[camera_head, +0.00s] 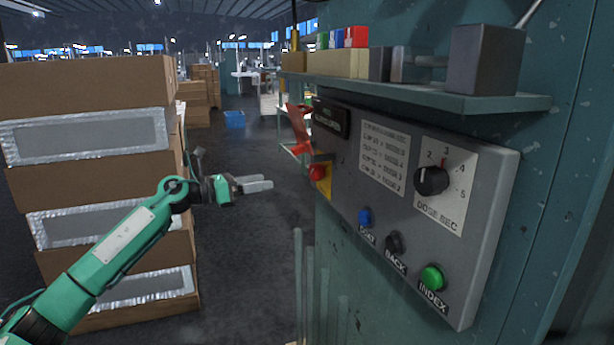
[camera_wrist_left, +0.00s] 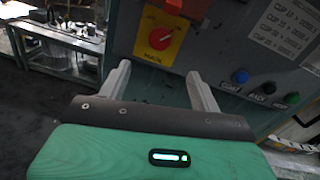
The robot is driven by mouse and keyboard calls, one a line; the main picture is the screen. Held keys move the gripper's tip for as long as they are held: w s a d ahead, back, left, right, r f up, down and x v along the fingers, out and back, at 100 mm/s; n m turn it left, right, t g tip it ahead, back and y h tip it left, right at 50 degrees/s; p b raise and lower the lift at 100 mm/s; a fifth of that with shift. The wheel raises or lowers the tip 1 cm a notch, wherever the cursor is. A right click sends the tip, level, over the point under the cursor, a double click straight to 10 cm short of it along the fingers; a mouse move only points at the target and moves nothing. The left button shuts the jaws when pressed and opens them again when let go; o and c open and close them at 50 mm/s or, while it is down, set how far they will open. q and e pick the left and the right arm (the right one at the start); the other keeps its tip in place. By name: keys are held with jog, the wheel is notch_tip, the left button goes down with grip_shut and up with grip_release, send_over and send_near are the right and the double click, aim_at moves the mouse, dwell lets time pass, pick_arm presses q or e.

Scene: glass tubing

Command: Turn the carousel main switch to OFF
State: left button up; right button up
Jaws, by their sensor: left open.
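The main switch is a red rotary knob (camera_head: 317,172) on a yellow plate at the left end of the grey control panel (camera_head: 490,215). In the left wrist view the red knob (camera_wrist_left: 159,39) sits on its yellow plate (camera_wrist_left: 150,53), with text along the plate's lower edge. My left gripper (camera_head: 258,184) is open and empty, left of the switch and apart from it. In the left wrist view its two fingers (camera_wrist_left: 158,75) point towards the panel, with the switch beyond the gap between them. The knob's exact setting is too small to read. My right gripper is not in view.
An orange-red part (camera_head: 298,127) sits just above the switch. The panel also has blue (camera_head: 365,217), black (camera_head: 394,243) and green (camera_head: 432,277) buttons and a dose dial (camera_head: 431,181). A shelf (camera_head: 430,95) juts out above. Stacked cartons (camera_head: 85,95) stand left.

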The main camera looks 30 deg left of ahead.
aim_at(311, 173)
pick_arm(q)
jog(key=p+x, duration=0.5)
jog(key=x, duration=0.7)
jog(key=shift+w+d+r, duration=0.15)
jog(key=shift+d, duration=0.05)
jog(key=shift+w+d, duration=0.35)
jog(key=shift+w, duration=0.1)
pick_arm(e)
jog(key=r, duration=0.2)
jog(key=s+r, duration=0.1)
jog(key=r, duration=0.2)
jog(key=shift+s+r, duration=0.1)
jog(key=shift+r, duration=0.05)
pick_arm(q)
jog(key=c, duration=1)
jog(key=shift+o, duration=0.2)
jog(key=shift+p, duration=0.3)
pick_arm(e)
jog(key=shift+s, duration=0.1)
